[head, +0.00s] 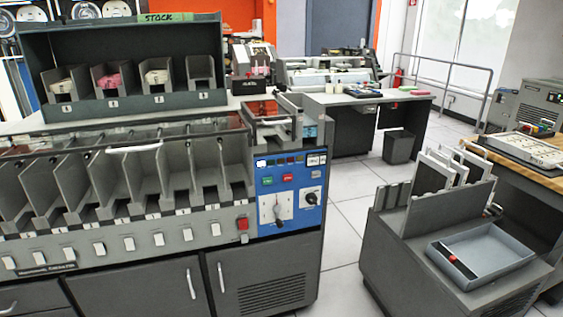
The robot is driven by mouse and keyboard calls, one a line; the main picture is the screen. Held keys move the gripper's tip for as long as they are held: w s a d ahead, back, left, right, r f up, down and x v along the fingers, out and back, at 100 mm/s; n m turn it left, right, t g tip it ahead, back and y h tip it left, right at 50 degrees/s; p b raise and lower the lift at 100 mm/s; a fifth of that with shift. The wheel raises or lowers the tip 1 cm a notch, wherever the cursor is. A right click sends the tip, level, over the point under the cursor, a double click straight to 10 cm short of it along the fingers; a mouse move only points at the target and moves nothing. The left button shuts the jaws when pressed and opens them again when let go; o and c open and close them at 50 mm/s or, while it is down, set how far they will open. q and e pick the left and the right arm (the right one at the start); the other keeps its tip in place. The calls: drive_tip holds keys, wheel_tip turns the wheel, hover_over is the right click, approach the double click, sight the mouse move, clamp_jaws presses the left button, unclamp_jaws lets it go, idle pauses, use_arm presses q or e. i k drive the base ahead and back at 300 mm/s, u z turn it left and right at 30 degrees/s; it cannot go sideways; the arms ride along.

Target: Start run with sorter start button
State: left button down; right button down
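The grey card sorter (120,254) fills the left side of the head view. Its blue control panel (256,212) is at the right end of its front. The panel has a green button (267,181) at the upper left and a red button (288,177) just right of it. Their labels are too small to read, so I cannot tell for certain which is the start button. A row of small lights and switches runs above them, and a dial (311,197) sits to the right. Neither of my grippers is in view.
A grey stand with an open tray (480,250) and upright panels is at the right, across a strip of bare floor (345,235). A shelf unit marked STOCK (120,40) rises behind the sorter. A desk (410,97) and bin (398,147) are farther back.

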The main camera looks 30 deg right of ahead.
sight(269, 181)
drive_tip(key=z, duration=1.75)
drive_tip(key=i, duration=1.1)
drive_tip(key=u, duration=2.35)
